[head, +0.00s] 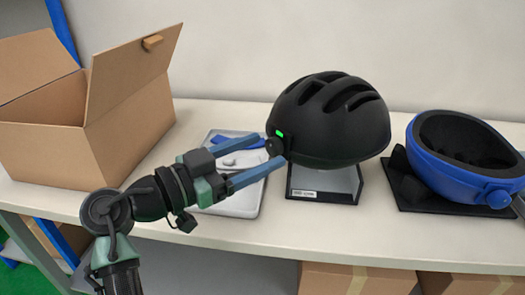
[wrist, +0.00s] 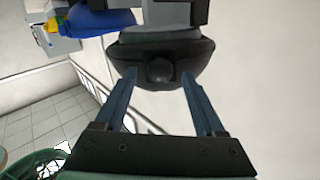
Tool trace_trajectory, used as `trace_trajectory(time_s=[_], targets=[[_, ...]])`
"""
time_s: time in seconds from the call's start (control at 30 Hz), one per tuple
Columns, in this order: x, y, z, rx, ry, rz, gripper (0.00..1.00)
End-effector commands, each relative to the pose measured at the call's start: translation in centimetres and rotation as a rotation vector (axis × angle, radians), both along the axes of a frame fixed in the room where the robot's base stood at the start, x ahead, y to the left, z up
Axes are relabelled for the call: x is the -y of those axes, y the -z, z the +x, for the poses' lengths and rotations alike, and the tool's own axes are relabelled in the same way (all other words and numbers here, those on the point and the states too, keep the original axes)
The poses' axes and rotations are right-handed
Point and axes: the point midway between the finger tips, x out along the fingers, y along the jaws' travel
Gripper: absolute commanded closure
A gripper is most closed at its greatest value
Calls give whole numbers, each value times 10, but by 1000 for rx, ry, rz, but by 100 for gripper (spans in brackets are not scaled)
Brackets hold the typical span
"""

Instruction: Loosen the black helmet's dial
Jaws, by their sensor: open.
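The black helmet (head: 335,125) rests dome up on a stand (head: 335,182) with a white label. Its small dark dial (head: 276,147) is at the helmet's left edge, beside a lit green mark (head: 280,133). In the wrist view, the helmet (wrist: 203,58) is upside down in the picture, and the round dial (wrist: 160,71) shows between my fingertips. My gripper (head: 274,151) is open, its two blue fingers on either side of the dial. In the wrist view, my gripper (wrist: 158,80) has a gap on both sides of the dial. I cannot tell whether either finger touches the helmet.
An upturned blue helmet (head: 455,172) sits on a black base to the right. A grey tray (head: 248,208) with blue and white items lies below my gripper. An open cardboard box (head: 45,155) stands at the left. The bench (head: 300,240) is clear along its front.

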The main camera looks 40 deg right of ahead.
Motion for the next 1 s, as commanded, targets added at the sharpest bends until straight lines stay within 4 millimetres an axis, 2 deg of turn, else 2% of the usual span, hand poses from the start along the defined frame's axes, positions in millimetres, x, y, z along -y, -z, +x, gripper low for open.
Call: trace_trajectory(time_s=[0.13,0.43,0.47,0.83,1.0], targets=[[11,0,-1,0,0,0,28],[13,0,-1,0,-1,0,28],[13,0,-1,0,-1,0,32],[13,0,-1,0,-1,0,98],[13,0,-1,-1,-1,0,100]])
